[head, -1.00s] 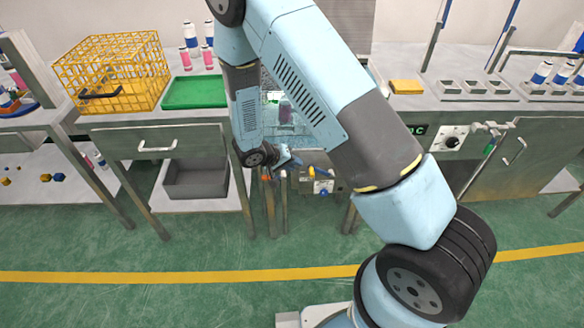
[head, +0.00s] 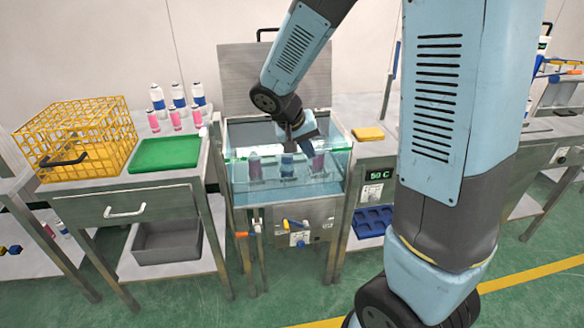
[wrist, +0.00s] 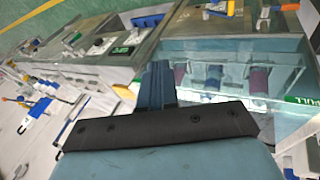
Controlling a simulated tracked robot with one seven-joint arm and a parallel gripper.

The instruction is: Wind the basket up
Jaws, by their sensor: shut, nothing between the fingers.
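My gripper (head: 303,146) is shut and empty above the glass-walled water bath (head: 239,190). Its dark blue fingers (wrist: 157,82) are together in the wrist view, apart from the bath. Several cans stand in the water, among them a blue one (head: 287,165) and a purple one (head: 317,164); any basket around them is not clear. A yellow wire basket (head: 75,140) stands on the left table.
A green tray (head: 165,153) and several cans (head: 177,96) are on the left table. The bath's raised lid (head: 240,75) stands behind. A yellow sponge (head: 369,133) lies right, above a 50 C display (head: 378,175). An orange-handled lever (head: 241,235) is at the bath's front left.

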